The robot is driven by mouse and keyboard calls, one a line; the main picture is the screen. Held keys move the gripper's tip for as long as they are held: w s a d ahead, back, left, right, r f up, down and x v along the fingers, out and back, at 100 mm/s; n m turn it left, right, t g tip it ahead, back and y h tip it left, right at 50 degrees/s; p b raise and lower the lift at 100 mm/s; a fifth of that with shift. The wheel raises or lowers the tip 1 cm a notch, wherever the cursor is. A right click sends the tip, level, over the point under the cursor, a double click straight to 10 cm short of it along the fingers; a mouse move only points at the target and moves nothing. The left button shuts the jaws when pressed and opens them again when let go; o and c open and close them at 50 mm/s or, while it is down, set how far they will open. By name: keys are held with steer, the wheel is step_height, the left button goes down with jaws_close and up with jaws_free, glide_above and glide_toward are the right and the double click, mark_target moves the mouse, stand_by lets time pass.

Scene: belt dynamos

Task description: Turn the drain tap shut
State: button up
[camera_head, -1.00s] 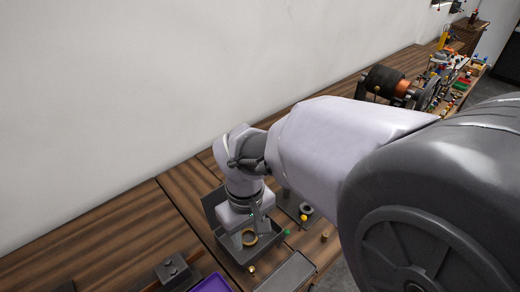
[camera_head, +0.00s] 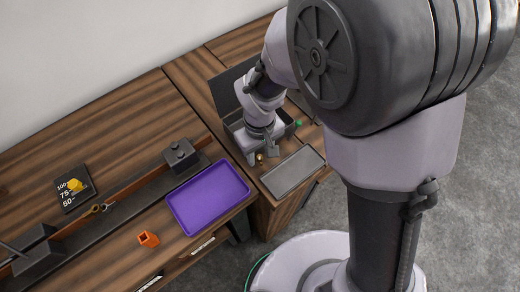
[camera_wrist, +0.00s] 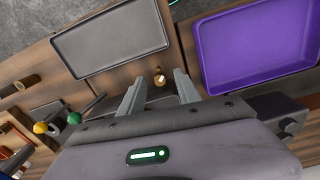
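A small brass fitting (camera_head: 260,157), which looks like the drain tap, is at the front of a dark grey box (camera_head: 286,138) with a raised lid. In the wrist view the brass fitting (camera_wrist: 159,79) shows just beyond the gap between my fingertips, with no finger visibly touching it. My gripper (camera_wrist: 159,88) is open and empty, its fingers spread to either side. In the head view my gripper (camera_head: 263,154) is low at the box front. The fitting's handle position is too small to tell.
A grey tray (camera_head: 292,171) lies in front of the box, and a purple tray (camera_head: 208,196) is to its left. A green knob (camera_head: 298,123) is right of my gripper; in the wrist view a yellow knob (camera_wrist: 40,128) is near it. An orange holder (camera_head: 148,239) stands farther left.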

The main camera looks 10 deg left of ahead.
steer(key=shift+c, duration=0.2)
jaws_close()
steer(key=shift+r+n+p, duration=0.15)
steer(key=shift+n+p, duration=0.4)
steer(key=shift+n, duration=0.55)
steer(key=shift+n+p, duration=0.3)
steer(key=shift+n, duration=0.9)
steer(key=shift+o, duration=0.2)
jaws_free()
